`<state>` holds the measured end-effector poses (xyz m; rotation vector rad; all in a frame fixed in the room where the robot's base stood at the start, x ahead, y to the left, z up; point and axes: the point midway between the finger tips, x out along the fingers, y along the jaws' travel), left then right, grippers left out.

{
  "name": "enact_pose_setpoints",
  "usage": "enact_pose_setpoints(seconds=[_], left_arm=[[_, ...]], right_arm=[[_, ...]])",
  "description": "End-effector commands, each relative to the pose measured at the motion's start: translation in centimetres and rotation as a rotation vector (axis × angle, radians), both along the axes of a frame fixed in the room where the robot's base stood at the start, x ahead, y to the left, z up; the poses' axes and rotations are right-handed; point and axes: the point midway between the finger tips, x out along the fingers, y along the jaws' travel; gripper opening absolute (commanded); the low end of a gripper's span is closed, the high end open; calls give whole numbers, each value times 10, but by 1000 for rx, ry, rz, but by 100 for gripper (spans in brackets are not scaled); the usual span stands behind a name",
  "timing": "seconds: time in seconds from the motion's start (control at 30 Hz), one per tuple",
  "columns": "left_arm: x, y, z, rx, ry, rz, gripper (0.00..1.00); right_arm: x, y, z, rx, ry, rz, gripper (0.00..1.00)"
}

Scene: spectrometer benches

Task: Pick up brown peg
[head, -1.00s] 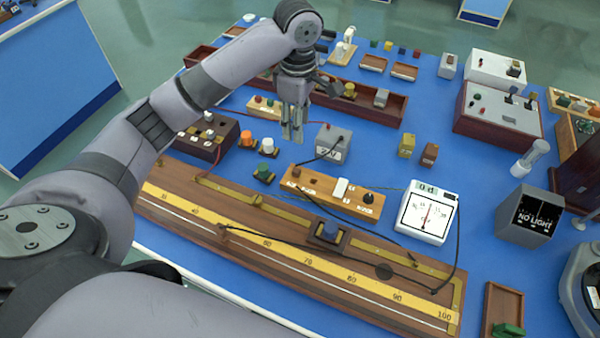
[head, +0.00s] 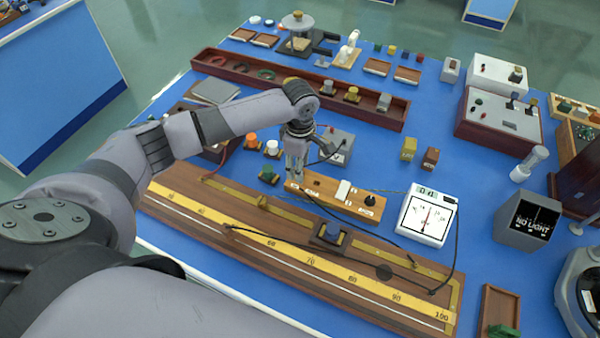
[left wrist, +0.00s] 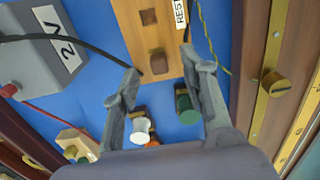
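The brown peg (left wrist: 157,62) is a small square block on the wooden board (left wrist: 187,66), beside a dark square hole, in the left wrist view. In the head view the board (head: 328,190) lies behind the long scale, and my gripper covers its left end, so I cannot make out the peg there. My left gripper (head: 295,178) points down over that end. In the left wrist view its fingers are spread, with the peg showing between their tips and nothing held. I cannot tell the height left between tips and peg. My right gripper is not in view.
The grey 2V box (head: 338,147) with cables stands just behind the board. A green-topped holder (head: 269,174) and a white-topped one (head: 272,149) are close to the gripper's left. The long scale (head: 300,252) lies in front, the meter (head: 426,214) right.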

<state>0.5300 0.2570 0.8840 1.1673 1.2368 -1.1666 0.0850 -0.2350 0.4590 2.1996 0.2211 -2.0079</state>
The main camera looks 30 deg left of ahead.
Motion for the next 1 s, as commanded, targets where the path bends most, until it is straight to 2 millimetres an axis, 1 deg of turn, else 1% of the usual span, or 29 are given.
enact_pose_setpoints(seconds=[0.1,0.2,0.43,1.0], left_arm=[[0,0,-15,0,1,0,40],[0,0,-22,0,0,0,40],[0,0,-23,0,-1,-1,39],[0,0,-22,0,-1,0,1]], right_arm=[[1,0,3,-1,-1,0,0],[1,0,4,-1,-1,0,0],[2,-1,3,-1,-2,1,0],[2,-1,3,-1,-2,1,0]])
